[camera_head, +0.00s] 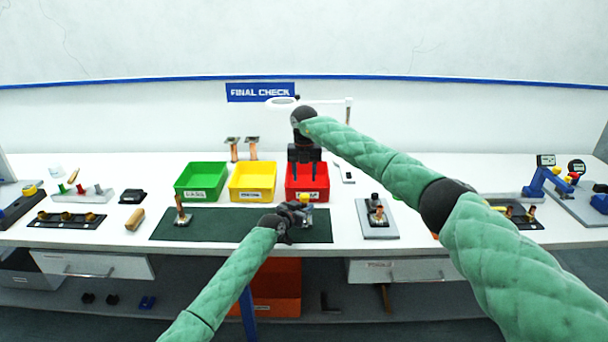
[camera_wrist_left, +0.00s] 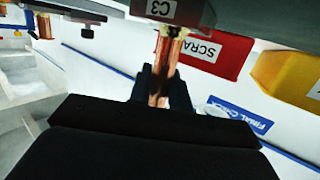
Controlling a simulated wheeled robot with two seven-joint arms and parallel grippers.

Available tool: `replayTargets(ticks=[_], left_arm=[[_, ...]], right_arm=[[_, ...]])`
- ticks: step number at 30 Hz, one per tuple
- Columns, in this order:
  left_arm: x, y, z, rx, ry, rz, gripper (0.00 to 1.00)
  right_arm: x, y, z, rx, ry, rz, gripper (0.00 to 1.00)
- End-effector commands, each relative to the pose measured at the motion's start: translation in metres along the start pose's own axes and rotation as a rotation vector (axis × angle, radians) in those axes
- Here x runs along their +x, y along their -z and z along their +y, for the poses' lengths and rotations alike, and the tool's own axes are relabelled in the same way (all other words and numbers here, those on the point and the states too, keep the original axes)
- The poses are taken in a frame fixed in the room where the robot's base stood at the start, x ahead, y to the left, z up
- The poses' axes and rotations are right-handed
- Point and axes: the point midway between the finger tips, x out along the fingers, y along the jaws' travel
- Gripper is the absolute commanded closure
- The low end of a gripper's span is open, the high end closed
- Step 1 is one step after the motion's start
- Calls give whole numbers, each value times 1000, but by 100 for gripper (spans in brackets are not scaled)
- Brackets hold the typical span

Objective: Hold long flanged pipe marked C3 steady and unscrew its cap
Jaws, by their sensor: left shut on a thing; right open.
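My left gripper (camera_head: 296,214) is low over the right part of the dark green mat (camera_head: 220,232). In the left wrist view its black fingers (camera_wrist_left: 162,88) are shut on the copper pipe (camera_wrist_left: 166,62) marked C3. The white C3 label (camera_wrist_left: 163,9) is on a grey piece at the picture's top edge. In the head view the gripper mostly hides the pipe; a small yellow part (camera_head: 304,198), possibly the cap, shows beside it. My right gripper (camera_head: 304,174) is open and empty, pointing down in front of the red bin, above and behind the left gripper.
Green (camera_head: 201,192), yellow (camera_head: 252,194) and red (camera_head: 317,196) bins stand behind the mat. A copper piece on a base (camera_head: 182,215) stands on the mat's left part. A grey plate with a fixture (camera_head: 377,218) lies right of the mat.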

Motion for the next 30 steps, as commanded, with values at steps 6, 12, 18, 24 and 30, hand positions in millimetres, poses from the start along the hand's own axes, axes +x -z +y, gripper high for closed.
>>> replayTargets(ticks=[6, 12, 18, 24, 30], left_arm=[[0, 2, 0, 0, 0, 2, 100], [0, 1, 0, 0, 0, 2, 100], [0, 2, 0, 0, 0, 2, 100], [0, 2, 0, 0, 0, 2, 100], [0, 2, 0, 0, 0, 2, 100]], right_arm=[[0, 0, 0, 308, 0, 0, 54], [0, 0, 0, 596, 0, 0, 54], [0, 0, 1, 884, 0, 0, 54], [0, 0, 1, 1173, 0, 0, 54], [0, 0, 1, 1461, 1, 0, 54]])
